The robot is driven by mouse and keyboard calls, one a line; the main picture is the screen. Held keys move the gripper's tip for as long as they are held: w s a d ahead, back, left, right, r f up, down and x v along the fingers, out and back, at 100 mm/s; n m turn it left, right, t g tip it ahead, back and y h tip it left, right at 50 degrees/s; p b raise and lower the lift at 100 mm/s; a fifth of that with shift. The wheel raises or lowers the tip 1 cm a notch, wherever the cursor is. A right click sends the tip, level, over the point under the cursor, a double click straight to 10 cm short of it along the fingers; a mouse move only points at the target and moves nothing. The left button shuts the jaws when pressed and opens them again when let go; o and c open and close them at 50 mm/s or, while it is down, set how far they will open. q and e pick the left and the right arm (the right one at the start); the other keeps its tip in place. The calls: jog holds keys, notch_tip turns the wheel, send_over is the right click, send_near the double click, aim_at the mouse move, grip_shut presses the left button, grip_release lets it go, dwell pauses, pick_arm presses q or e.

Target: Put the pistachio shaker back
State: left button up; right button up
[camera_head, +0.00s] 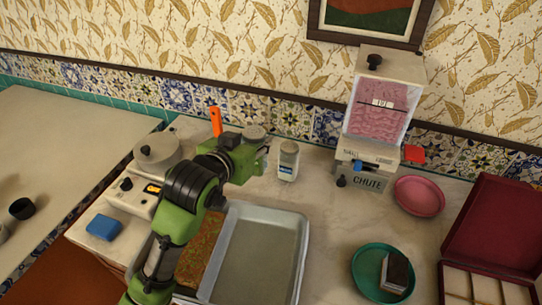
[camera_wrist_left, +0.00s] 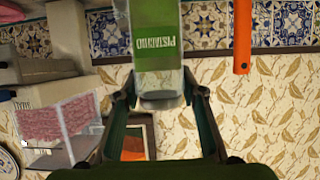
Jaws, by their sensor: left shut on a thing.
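My left gripper (camera_head: 258,152) is shut on the pistachio shaker at the back of the counter. In the left wrist view the shaker (camera_wrist_left: 158,50) shows its green label, upside down in the picture, between the two fingers (camera_wrist_left: 160,92). In the head view only its grey lid (camera_head: 255,131) shows clearly above the gripper; its lower body is hidden behind my arm, so I cannot tell whether it touches the counter. A second shaker (camera_head: 288,162) with a blue label stands upright just to the right. My right gripper is not in view.
A metal tray (camera_head: 303,243) lies in front. A dispenser with a chute (camera_head: 367,183) stands at right, near a pink bowl (camera_head: 419,196), a teal plate (camera_head: 361,279) and an open red box (camera_head: 493,225). An orange-handled tool (camera_head: 215,121) stands behind my arm.

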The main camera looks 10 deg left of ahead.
pick_arm(q)
jog(key=w+a+f+p, duration=0.2)
jog(key=w+f, duration=1)
jog(key=shift+p, duration=0.3)
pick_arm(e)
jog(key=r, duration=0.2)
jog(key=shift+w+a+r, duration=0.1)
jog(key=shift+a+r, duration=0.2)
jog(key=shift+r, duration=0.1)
pick_arm(q)
jog(key=shift+f, duration=0.25)
jog(key=o, duration=1.3)
jog(key=b+v, duration=0.1)
jog(key=v, duration=1.1)
jog(key=shift+a+r, duration=0.1)
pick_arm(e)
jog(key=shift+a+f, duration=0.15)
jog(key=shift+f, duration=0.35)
